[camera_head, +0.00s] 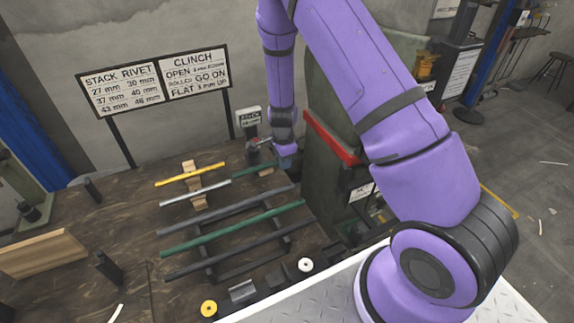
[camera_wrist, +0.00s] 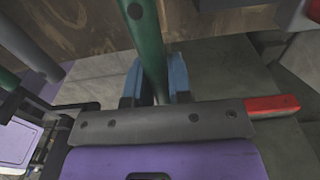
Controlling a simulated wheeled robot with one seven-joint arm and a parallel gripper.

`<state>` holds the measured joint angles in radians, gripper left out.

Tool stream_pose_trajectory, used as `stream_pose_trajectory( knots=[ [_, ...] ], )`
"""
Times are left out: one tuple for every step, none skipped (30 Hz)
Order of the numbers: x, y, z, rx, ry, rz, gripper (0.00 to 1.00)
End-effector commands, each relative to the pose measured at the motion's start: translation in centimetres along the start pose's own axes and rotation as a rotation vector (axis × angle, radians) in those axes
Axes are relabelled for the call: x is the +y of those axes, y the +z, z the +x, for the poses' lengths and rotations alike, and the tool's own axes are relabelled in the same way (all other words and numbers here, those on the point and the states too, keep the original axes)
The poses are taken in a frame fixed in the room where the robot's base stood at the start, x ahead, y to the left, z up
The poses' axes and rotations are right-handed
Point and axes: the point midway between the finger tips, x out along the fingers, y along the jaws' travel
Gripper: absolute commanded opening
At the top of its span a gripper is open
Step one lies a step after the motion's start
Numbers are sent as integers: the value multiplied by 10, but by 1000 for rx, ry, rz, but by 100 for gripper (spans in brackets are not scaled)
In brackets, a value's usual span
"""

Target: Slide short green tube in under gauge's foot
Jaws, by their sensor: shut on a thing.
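The short green tube (camera_head: 256,171) is at the back of the bench, its right end at my gripper (camera_head: 286,160). In the wrist view, the blue fingers of my gripper (camera_wrist: 157,82) are shut around the green tube (camera_wrist: 150,40), which runs away from the palm. A small dark device (camera_head: 256,146), which looks like the gauge, stands just left of my gripper below a small sign. Its foot is too small to make out, and I cannot tell whether the tube touches it.
A rack (camera_head: 208,262) holds a long green tube (camera_head: 225,233) and dark grey tubes. Yellow (camera_head: 190,175) and silver (camera_head: 195,193) tubes lie on a wooden support (camera_head: 188,168). A green press with a red bar (camera_head: 332,139) stands close right of my gripper. A sign (camera_head: 155,82) stands behind.

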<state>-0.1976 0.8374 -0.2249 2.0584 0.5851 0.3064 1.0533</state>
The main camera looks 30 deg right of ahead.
Motion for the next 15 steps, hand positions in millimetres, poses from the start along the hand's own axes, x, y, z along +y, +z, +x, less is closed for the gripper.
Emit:
stream_pose_trajectory(
  knots=[
    [-6, 0, 1, 1, -1, -1, 0],
    [-9, 0, 2, 1, 0, -1, 0],
    [-12, 0, 2, 1, 0, -1, 0],
    [-16, 0, 2, 1, -1, 0, 0],
    [-19, 0, 2, 1, -1, 0, 0],
    [-23, 0, 3, 1, -1, 0, 0],
    [-26, 0, 3, 1, 0, 0, 0],
    [-29, 0, 4, 0, 0, 0, 0],
    [-33, 0, 5, 1, 0, 0, 0],
    [-36, 0, 5, 1, 0, 0, 0],
    [-39, 0, 5, 1, -1, -1, 0],
    [-43, 0, 6, 1, 0, -1, 0],
    [-46, 0, 6, 1, 0, -1, 0],
    [-49, 0, 6, 1, -1, -1, 0],
    [-52, 0, 6, 1, -1, -1, 0]
  ],
)
